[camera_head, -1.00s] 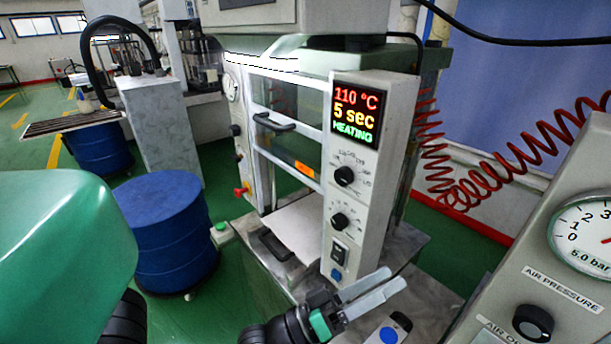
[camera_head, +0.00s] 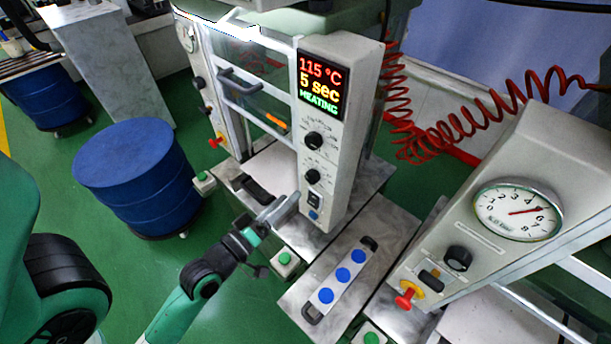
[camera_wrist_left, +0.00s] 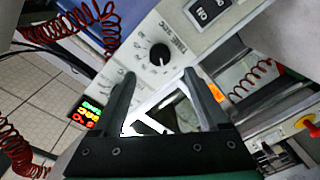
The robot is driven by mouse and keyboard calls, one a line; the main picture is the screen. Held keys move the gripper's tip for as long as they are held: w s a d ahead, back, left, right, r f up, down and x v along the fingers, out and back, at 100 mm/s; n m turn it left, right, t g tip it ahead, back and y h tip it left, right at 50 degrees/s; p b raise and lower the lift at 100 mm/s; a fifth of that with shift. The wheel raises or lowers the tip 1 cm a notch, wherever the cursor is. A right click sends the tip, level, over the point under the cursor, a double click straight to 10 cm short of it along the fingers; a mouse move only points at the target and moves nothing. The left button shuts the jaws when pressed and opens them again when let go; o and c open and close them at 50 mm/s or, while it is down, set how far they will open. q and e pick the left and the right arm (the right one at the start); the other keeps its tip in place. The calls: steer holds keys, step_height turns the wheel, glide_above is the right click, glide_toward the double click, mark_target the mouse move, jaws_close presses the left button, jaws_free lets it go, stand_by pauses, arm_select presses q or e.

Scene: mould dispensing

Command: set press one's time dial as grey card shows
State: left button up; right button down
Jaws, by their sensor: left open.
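Press one (camera_head: 337,75) has a tall white control panel with a lit display (camera_head: 319,86) reading 115 °C, 5 sec, HEATING. Below it are two black knobs, an upper dial (camera_head: 314,140) and the lower time dial (camera_head: 312,176). In the left wrist view the time dial (camera_wrist_left: 159,53), marked TIME, SEC, lies ahead of the fingertips, roughly between them. My left gripper (camera_head: 285,208) is open and empty, low in front of the panel. Its two dark fingers also show in the left wrist view (camera_wrist_left: 158,80). I see no grey card. My right gripper is out of view.
A blue drum (camera_head: 137,175) stands left of the press. A metal strip with blue discs (camera_head: 342,272) lies on the plate in front. A second grey panel (camera_head: 500,190) with a pressure gauge (camera_head: 518,211) and red button (camera_head: 408,295) stands at right. A red coiled hose (camera_head: 470,125) hangs behind.

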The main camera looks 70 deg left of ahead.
mark_target(309, 178)
arm_select(q)
steer(key=x, duration=0.8)
jaws_close()
